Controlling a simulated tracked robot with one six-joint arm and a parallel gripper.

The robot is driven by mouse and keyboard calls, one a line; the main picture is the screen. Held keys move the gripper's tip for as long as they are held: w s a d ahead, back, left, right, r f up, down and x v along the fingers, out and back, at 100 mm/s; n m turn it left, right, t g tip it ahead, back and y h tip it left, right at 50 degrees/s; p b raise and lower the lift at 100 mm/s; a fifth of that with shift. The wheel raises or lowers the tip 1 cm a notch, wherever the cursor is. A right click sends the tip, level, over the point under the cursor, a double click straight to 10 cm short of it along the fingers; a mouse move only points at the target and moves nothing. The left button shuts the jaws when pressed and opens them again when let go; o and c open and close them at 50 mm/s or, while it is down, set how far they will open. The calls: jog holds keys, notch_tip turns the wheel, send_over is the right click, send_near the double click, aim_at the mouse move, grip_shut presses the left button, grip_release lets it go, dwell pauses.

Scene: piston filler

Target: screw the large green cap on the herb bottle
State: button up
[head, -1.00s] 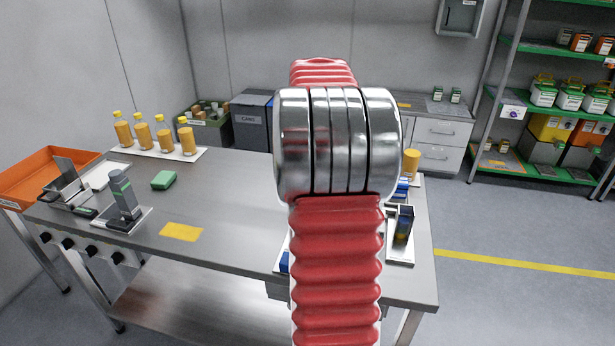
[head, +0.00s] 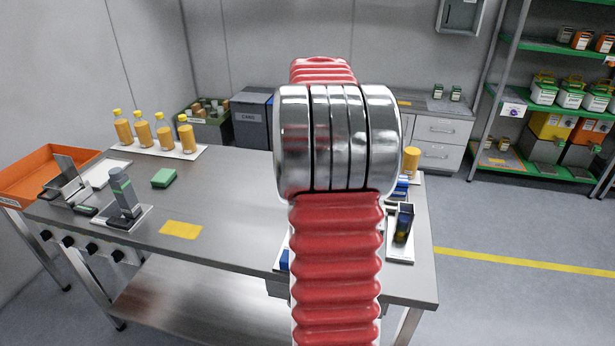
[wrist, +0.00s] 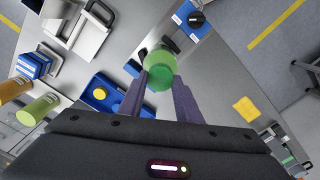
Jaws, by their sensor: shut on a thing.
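In the wrist view, my gripper (wrist: 159,80) is shut on the large green cap (wrist: 160,62), held between its two fingertips above the bench. A pale green bottle (wrist: 40,108), which looks like the herb bottle, is at the left of the wrist view, apart from the cap. Its top is hard to make out at this angle. In the head view my own red and metal arm hides the gripper, the cap and much of the right part of the bench.
An orange bottle (wrist: 12,90) is beside the green one. A blue tray (wrist: 118,104) with a yellow cap (wrist: 100,94) and a blue rack (wrist: 33,65) are near. Several yellow-capped bottles (head: 143,132) stand at the bench's back left. The bench middle (head: 230,200) is clear.

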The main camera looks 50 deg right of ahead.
jog(key=m, duration=0.3)
jog(key=shift+m, duration=0.3)
jog(key=shift+s+m, duration=0.1)
jog(key=shift+m, duration=1.9)
jog(key=m, duration=0.4)
jog(key=shift+s+m, duration=0.1)
jog(key=shift+m, duration=1.6)
